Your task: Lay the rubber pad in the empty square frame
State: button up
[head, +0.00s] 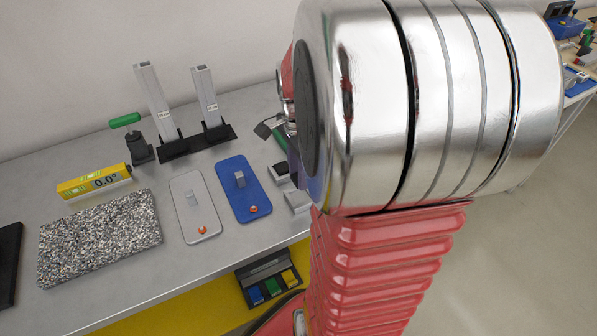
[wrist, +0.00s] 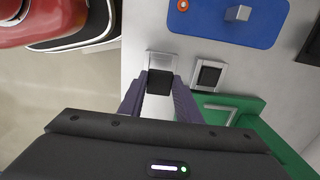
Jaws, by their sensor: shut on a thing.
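In the wrist view my gripper (wrist: 160,88) has purple fingers and is shut on a small black rubber pad (wrist: 160,82). A square silver frame (wrist: 162,57) lies just beyond the fingertips, and the pad covers part of it from this view. I cannot tell whether the pad touches the frame. A second square frame (wrist: 196,72) is to the right, with a black pad inside it. In the head view my arm hides most of the gripper; a silver frame (head: 297,201) shows at the arm's edge.
A blue plate (head: 243,188) with a raised grey block lies close to the frames, with a grey plate (head: 194,206) beside it. A green piece (wrist: 235,112) lies right of the fingers. The bench edge is near the frame. A speckled slab (head: 100,238) is at the left.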

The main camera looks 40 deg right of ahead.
jog(key=shift+f, duration=0.2)
jog(key=shift+f, duration=2.5)
jog(key=shift+f, duration=0.3)
jog(key=o, duration=1.1)
notch_tip(320, 180, up, 14)
jog(key=shift+f, duration=0.15)
